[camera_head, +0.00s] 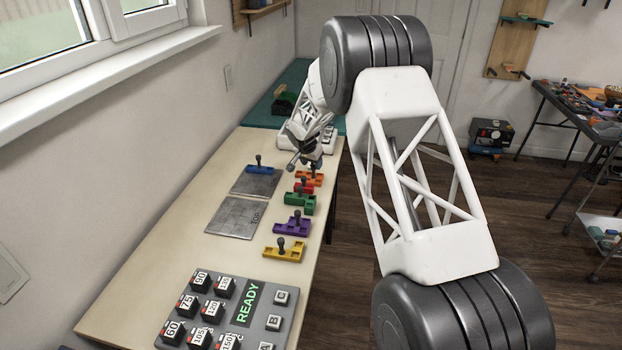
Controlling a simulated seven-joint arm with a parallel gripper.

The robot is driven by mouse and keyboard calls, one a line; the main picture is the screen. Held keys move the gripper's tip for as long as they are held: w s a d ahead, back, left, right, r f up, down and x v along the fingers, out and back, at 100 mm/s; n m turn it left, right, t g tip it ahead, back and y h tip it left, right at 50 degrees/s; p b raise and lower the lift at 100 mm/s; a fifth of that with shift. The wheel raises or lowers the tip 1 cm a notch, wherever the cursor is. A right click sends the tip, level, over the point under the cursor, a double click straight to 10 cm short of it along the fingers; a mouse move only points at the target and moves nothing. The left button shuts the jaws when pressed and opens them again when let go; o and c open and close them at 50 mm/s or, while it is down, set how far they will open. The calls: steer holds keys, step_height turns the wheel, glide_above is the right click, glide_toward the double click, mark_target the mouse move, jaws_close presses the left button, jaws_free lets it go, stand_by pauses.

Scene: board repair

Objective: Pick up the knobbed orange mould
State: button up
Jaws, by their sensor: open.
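The knobbed orange mould (315,180) lies on the pale workbench, at the far end of a row of knobbed moulds. It is small in view and its knob is partly hidden by my gripper. My gripper (314,165) is open and points down just above the orange mould. I cannot tell whether the fingers stand around the knob or are still above it.
Red (303,188), green (300,201), purple (290,227) and yellow (283,253) moulds lie nearer. A blue mould (259,170) sits on a grey plate (252,183). A second plate (231,222) is bare. A button panel (228,312) reads READY.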

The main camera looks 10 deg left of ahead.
steer(key=shift+f, duration=0.1)
steer(key=shift+x, duration=2.5)
jaws_close()
steer(key=shift+r, duration=5.05)
steer(key=shift+d, duration=0.1)
